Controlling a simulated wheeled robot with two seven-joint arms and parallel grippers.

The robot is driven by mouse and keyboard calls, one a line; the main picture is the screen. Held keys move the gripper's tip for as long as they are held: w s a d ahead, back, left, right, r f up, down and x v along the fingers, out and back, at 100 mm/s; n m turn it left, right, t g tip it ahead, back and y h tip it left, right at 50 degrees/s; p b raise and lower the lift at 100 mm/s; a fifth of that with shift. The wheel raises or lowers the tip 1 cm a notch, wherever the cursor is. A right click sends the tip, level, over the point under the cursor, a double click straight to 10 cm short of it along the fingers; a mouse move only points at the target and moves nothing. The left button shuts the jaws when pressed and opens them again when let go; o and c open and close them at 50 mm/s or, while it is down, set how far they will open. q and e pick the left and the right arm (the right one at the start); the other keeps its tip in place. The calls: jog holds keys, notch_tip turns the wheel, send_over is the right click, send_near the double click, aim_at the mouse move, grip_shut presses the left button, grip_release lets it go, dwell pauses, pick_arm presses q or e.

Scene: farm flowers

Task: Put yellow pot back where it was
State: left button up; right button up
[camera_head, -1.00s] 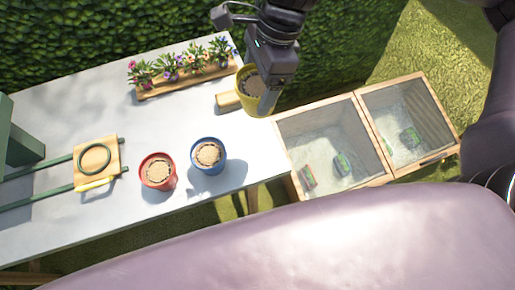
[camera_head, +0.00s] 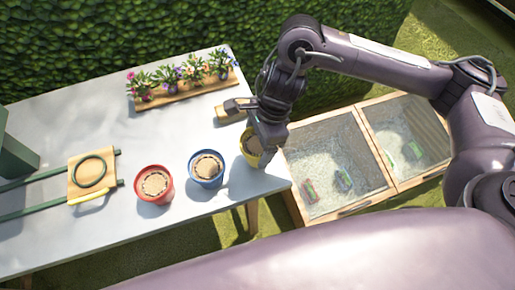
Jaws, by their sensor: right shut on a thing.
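The yellow pot (camera_head: 247,148), filled with brown soil, is at the right end of the white table (camera_head: 120,235), to the right of the blue pot. My right gripper (camera_head: 262,150) is shut on its right side and partly covers it. I cannot tell whether the pot's base touches the table. The blue pot (camera_head: 207,181) and the red pot (camera_head: 154,199) stand upright to its left, roughly in a row with it. My left gripper is not in view.
A wooden tray of flowers (camera_head: 183,97) stands at the back, with a small wooden block (camera_head: 231,112) near its right end. A wooden board with a green ring (camera_head: 90,203) lies at left. Glass-topped wooden boxes (camera_head: 345,208) stand right of the table.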

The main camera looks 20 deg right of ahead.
aim_at(256, 152)
jog(key=shift+f, duration=1.5)
jog(key=shift+f+b, duration=0.15)
jog(key=shift+b, duration=0.25)
jog(key=o, duration=1.2)
jog(key=shift+o, duration=0.2)
jog(key=shift+r, duration=0.2)
jog(key=shift+d+r, duration=0.1)
jog(key=shift+r, duration=0.15)
jog(key=p+v, duration=0.2)
jog(key=v, duration=0.9)
jog(key=shift+r, duration=0.2)
